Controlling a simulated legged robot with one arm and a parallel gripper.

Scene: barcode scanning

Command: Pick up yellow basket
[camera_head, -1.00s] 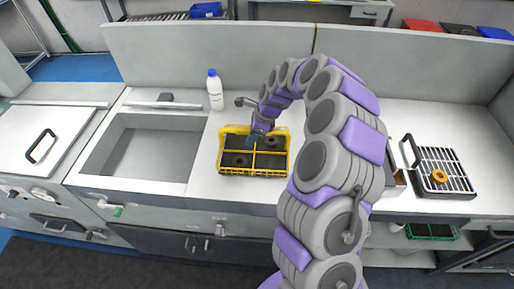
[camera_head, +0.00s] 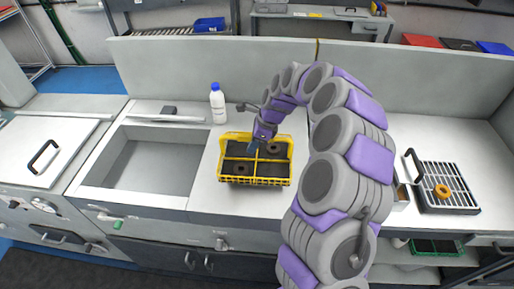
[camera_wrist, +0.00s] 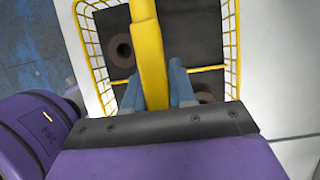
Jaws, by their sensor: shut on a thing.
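The yellow basket (camera_head: 222,170) is over the white counter between the sink and my arm. It is a wire crate with a dark floor, divided into compartments, and holds dark rings (camera_head: 241,168). I cannot tell whether it rests on the counter or is slightly raised. My gripper (camera_head: 258,143) reaches down at its middle. In the wrist view, the blue-grey fingers of my gripper (camera_wrist: 157,88) are shut on the basket's yellow central bar (camera_wrist: 147,45). A brown ring (camera_wrist: 121,47) shows left of the bar, and another is partly hidden behind the right finger.
A white bottle with a blue cap (camera_head: 217,105) stands behind the basket to the left. The sink (camera_head: 150,163) is to its left. A rack with an orange ring (camera_head: 449,190) is at the far right. A low wall (camera_head: 200,80) runs behind the counter.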

